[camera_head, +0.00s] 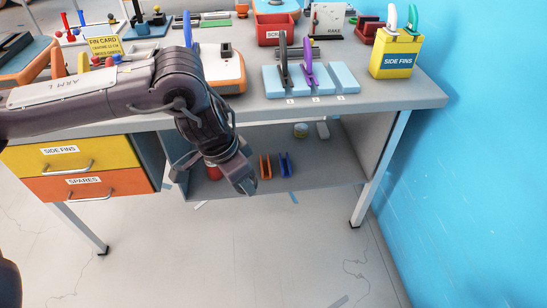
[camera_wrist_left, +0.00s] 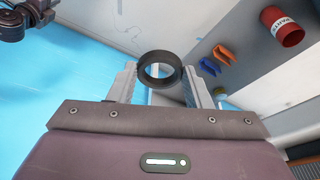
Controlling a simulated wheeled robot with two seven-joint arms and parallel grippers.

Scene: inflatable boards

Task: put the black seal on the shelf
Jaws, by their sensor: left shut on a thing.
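The black seal, a thick dark ring (camera_wrist_left: 160,84), sits between the two fingers of my left gripper (camera_wrist_left: 160,71) in the left wrist view. The fingers are shut on its sides and its hole faces the camera. In the head view my left gripper (camera_head: 243,180) is at the front of the low shelf (camera_head: 335,165) under the bench; the seal cannot be made out there. The shelf also shows in the wrist view (camera_wrist_left: 262,75). My right gripper is not in view.
The shelf's right part is bare. Drawers (camera_head: 85,168) flank it at left, a bench leg (camera_head: 365,200) at right.

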